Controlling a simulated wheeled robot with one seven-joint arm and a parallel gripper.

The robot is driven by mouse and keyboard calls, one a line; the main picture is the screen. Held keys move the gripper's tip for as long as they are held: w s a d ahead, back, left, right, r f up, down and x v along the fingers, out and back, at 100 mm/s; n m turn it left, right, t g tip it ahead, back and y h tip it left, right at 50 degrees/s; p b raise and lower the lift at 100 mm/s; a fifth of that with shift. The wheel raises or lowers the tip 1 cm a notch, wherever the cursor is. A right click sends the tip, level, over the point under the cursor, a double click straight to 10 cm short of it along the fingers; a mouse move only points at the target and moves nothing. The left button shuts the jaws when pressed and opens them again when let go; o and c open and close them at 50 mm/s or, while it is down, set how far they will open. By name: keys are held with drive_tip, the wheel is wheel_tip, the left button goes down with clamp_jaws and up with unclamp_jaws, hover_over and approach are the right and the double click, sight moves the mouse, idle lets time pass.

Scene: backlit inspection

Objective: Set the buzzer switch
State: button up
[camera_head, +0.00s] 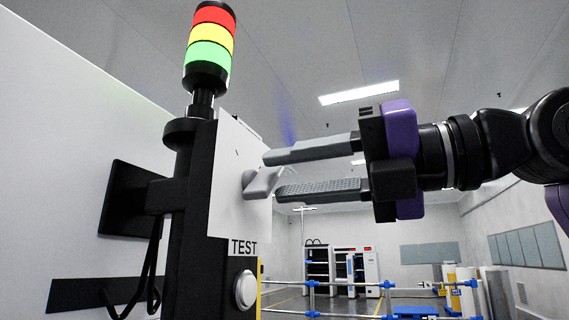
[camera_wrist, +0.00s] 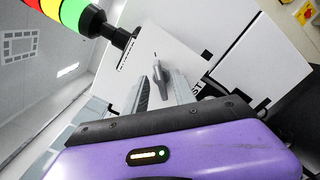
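The buzzer switch (camera_head: 262,182) is a grey lever knob standing out from a white plate (camera_head: 232,207) on a black post. My gripper (camera_head: 272,174) points at it from the right, fingers apart, with the tips at the knob. In the wrist view the knob (camera_wrist: 160,80) shows between the two open fingertips (camera_wrist: 160,77), and I cannot tell whether either finger touches it. A label below the plate reads TEST (camera_head: 243,247), with a round white button (camera_head: 245,290) under it.
A lit red, yellow and green stack light (camera_head: 209,45) stands on top of the post. A white panel (camera_head: 60,130) is at the left. Blue-jointed rails (camera_head: 350,285) and cabinets (camera_head: 350,268) are in the background. Open room lies under my arm.

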drive_tip(key=shift+w+a, duration=0.2)
drive_tip(key=shift+a, duration=0.4)
clamp_jaws()
drive_tip(key=shift+n, duration=0.3)
drive_tip(key=n+b, duration=0.2)
drive_tip(key=n, duration=0.1)
drive_tip(key=shift+f+n, duration=0.1)
drive_tip(key=shift+n, duration=0.2)
drive_tip(key=n+b, duration=0.1)
drive_tip(key=n, duration=0.3)
drive_tip(key=shift+s, duration=0.2)
drive_tip(key=n+b, duration=0.1)
drive_tip(key=n, duration=0.4)
drive_tip(key=shift+s+a, duration=0.1)
drive_tip(key=n, duration=0.4)
drive_tip(key=shift+s+n+b, duration=0.15)
drive_tip(key=shift+n+b, duration=0.15)
drive_tip(key=shift+b, duration=0.05)
drive_tip(key=shift+a, duration=0.1)
